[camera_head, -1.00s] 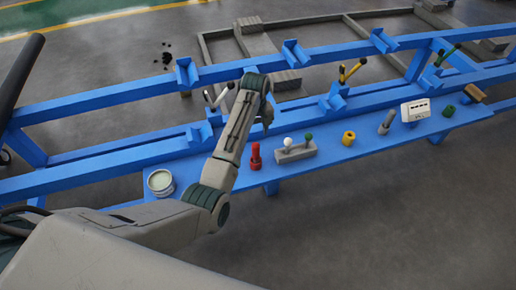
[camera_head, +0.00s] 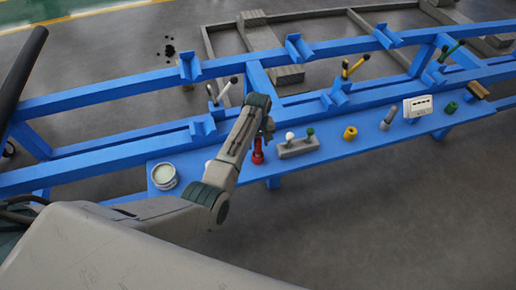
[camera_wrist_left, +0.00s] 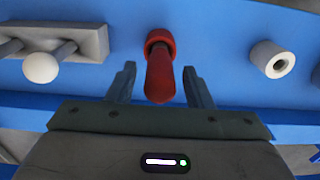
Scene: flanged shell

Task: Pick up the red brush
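The red brush (camera_head: 258,157) stands on the blue shelf (camera_head: 330,152), partly hidden by my left gripper in the head view. In the left wrist view the red brush (camera_wrist_left: 160,75) shows a thick collar and a tapered handle toward the camera. My left gripper (camera_head: 267,132) is at the brush's upper end. In the left wrist view its two fingers (camera_wrist_left: 160,82) are apart, one on each side of the handle, with gaps showing. My right gripper is in neither view.
A grey block (camera_head: 298,148) with a white and a green knob stands just right of the brush. A pale tin (camera_head: 164,176) is at the left. A yellow nut (camera_head: 350,133) and a white box (camera_head: 417,107) lie farther right. Blue rails (camera_head: 110,150) run behind.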

